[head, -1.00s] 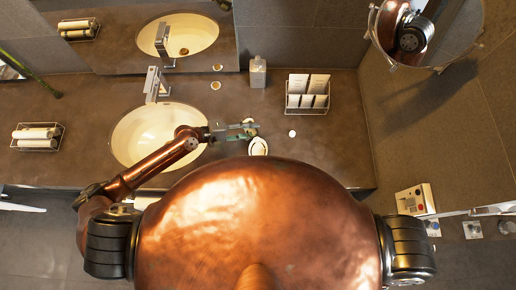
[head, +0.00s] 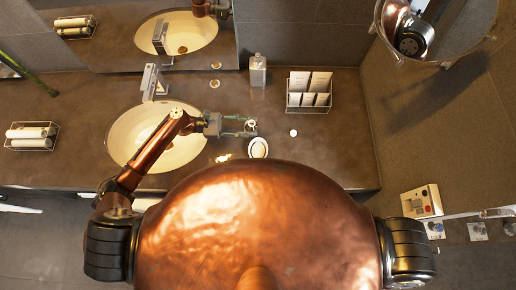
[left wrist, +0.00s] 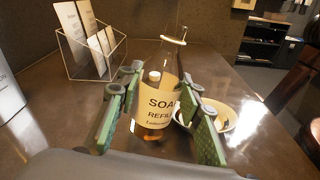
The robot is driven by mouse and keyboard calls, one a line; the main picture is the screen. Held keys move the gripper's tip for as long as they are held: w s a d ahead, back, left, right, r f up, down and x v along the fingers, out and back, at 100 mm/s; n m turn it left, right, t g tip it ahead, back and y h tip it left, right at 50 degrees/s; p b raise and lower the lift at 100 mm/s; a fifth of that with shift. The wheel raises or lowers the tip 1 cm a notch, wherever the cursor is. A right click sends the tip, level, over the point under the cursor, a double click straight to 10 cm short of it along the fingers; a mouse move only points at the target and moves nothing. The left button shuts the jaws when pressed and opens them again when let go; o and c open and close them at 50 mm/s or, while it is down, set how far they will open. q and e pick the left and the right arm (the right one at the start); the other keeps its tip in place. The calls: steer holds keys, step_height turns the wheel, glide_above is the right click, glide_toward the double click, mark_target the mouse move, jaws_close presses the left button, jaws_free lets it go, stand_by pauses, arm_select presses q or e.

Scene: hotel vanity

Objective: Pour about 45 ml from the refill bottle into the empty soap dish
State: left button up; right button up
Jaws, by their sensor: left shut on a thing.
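My left gripper (head: 240,126) is shut on the refill bottle (head: 251,125), with a green finger on each side. In the left wrist view the clear bottle (left wrist: 157,104) stands about upright between the fingers (left wrist: 160,110), with a pale "SOAP REFILL" label and amber liquid low down. The oval soap dish (head: 258,147) sits on the counter just in front of the bottle. In the left wrist view the dish (left wrist: 226,109) is right of the bottle, partly behind a finger; its contents are unclear. My right gripper is not clearly in view.
The basin (head: 127,140) lies under my left arm, with a tap (head: 152,82) behind it. A dispenser bottle (head: 257,70) and a wire card rack (head: 309,92) stand at the back. A small white disc (head: 293,133) lies right of the dish.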

arm_select(q)
steer(key=shift+w+a+r+n+h, duration=0.1)
steer(key=shift+w+r+n+h, duration=0.15)
steer(key=shift+r+n, duration=0.55)
steer(key=shift+w+r+n+h+p, duration=0.15)
steer(key=shift+r+n+h+p, duration=0.1)
steer(key=shift+n+p, duration=0.15)
steer(key=shift+a+f, duration=0.1)
steer(key=shift+a, duration=0.05)
